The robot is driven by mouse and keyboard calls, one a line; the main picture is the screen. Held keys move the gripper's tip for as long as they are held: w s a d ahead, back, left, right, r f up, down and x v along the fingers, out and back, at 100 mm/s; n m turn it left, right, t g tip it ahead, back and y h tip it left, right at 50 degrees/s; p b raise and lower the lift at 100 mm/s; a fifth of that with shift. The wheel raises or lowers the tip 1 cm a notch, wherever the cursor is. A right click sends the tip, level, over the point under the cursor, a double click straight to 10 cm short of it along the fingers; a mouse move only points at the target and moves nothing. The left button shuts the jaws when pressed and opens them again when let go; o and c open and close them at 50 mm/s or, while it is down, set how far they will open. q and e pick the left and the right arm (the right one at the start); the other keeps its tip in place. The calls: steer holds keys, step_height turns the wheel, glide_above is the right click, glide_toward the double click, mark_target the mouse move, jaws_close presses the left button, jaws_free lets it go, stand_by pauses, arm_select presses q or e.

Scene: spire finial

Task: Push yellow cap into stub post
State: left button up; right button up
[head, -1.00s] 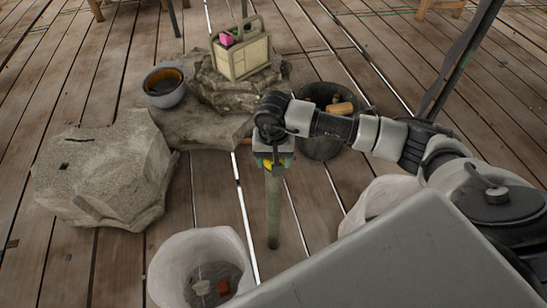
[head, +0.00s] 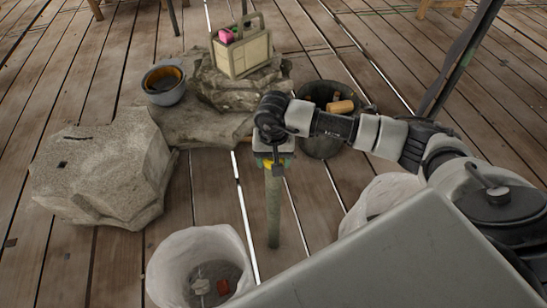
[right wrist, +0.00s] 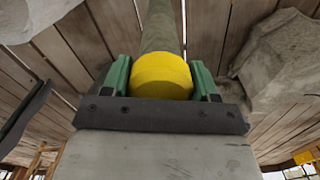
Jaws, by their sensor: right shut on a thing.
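The yellow cap (right wrist: 161,76) sits between the green fingers of my right gripper (right wrist: 162,82) in the right wrist view. The gripper is shut on it. In the head view only a sliver of yellow (head: 268,163) shows under my right gripper (head: 273,161). The stub post (head: 273,208) is a greenish-grey upright post on the deck, directly below the gripper. The post also shows in the right wrist view (right wrist: 161,28), lined up with the cap. I cannot tell how deep the cap sits at the post's top. My left gripper is not in view.
A pale boulder (head: 98,170) stands at left. A dark bucket (head: 322,140) is behind my right arm. A white-lined bin (head: 190,245) stands front left. Bare planks lie between.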

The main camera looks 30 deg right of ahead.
stand_by(0.3)
steer(key=o, duration=1)
steer(key=shift+o, duration=0.2)
steer(key=shift+o, duration=0.7)
steer(key=shift+r, duration=0.2)
